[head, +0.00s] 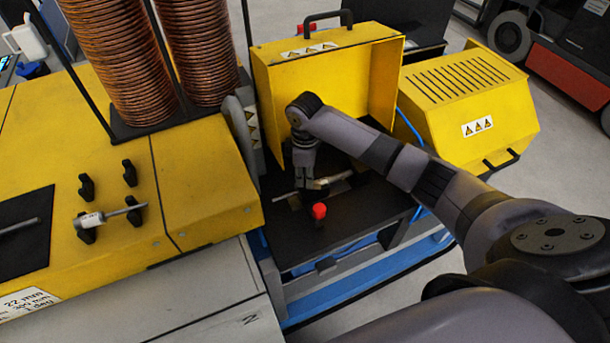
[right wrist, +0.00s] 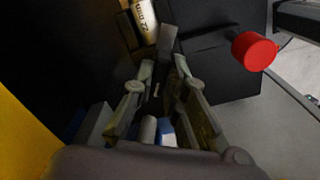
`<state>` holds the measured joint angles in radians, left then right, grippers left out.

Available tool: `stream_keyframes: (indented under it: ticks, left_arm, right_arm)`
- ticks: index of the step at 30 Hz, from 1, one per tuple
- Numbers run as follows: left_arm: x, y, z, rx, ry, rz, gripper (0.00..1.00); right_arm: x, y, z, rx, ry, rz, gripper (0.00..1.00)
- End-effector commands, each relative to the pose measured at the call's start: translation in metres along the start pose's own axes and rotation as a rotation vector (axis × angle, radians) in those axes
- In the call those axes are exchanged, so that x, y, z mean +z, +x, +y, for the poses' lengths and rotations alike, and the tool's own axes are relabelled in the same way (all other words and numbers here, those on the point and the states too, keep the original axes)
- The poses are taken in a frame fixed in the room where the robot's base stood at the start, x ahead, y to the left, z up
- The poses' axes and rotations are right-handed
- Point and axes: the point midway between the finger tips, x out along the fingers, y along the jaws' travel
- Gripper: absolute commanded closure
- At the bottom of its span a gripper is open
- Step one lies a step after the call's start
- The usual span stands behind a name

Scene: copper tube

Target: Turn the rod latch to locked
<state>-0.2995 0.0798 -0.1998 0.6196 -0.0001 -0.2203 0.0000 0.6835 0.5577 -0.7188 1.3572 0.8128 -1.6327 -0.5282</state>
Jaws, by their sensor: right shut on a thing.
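My right gripper (head: 305,186) reaches down into the open yellow housing, just above the dark bed. In the right wrist view its fingers (right wrist: 165,75) close on a small grey upright piece (right wrist: 168,40), which appears to be the rod latch. Its lower part is hidden, and I cannot tell its angle. A thin grey rod (head: 284,195) shows beside the fingers in the head view. A red knob (head: 319,210) stands just in front of the gripper, apart from it; it also shows in the right wrist view (right wrist: 254,51). My left gripper is out of view.
The yellow hood (head: 372,85) stands behind my right arm. Copper coils (head: 120,60) stand on the yellow machine at left. A vented yellow box (head: 465,100) is at right. The bed's front right is clear.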

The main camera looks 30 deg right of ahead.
Motion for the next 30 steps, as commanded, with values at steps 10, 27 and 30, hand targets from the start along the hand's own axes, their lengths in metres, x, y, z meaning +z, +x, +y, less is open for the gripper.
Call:
stream_keyframes:
  ticks: [10, 27, 30]
  left_arm:
    - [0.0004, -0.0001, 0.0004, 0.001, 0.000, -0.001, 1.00]
    - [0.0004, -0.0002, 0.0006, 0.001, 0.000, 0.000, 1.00]
    - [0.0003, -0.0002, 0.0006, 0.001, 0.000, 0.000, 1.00]
  right_arm:
    - [-0.0004, -0.0016, 0.0027, 0.004, -0.301, 0.001, 1.00]
    - [-0.0013, -0.0018, 0.0033, 0.004, -0.542, 0.003, 1.00]
    - [-0.0014, -0.0019, 0.0034, 0.005, -0.550, 0.003, 1.00]
